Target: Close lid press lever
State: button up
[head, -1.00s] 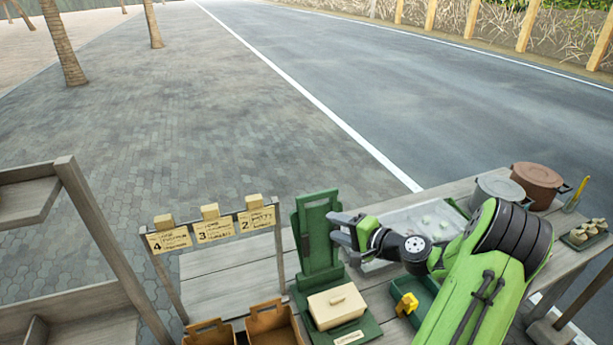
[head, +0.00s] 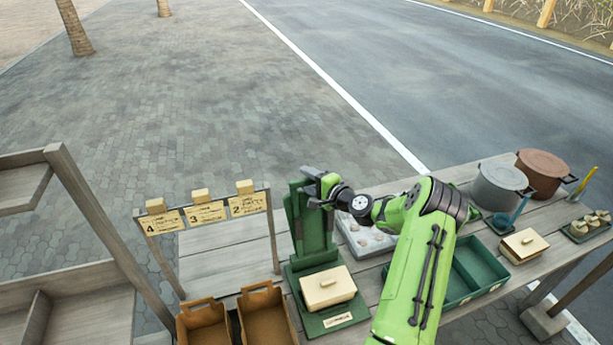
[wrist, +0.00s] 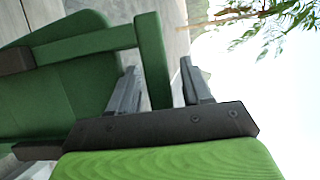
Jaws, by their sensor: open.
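The green lid press (head: 315,232) stands on the table with its tall plate upright. A cream box with a handled lid (head: 327,287) sits on the press's green base (head: 336,316), in front of the plate. My gripper (head: 311,187) is at the upper right of the upright plate. In the wrist view, the green lever bar (wrist: 153,62) stands between the two open fingers of my gripper (wrist: 160,85). I cannot tell whether either finger touches the bar. The plate (wrist: 65,75) fills the left of that view.
Two brown bins (head: 268,315) stand left of the press, below a rack of numbered tags (head: 204,212). On the right are a divided green tray (head: 482,262), another cream box (head: 521,245), a grey pot (head: 497,188) and a brown pot (head: 543,172).

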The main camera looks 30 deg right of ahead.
jog(key=shift+w+f, duration=0.1)
jog(key=shift+w, duration=0.5)
grip_shut()
jog(key=shift+s+a+f+b, duration=0.1)
jog(key=shift+f+b, duration=0.05)
jog(key=shift+b, duration=0.25)
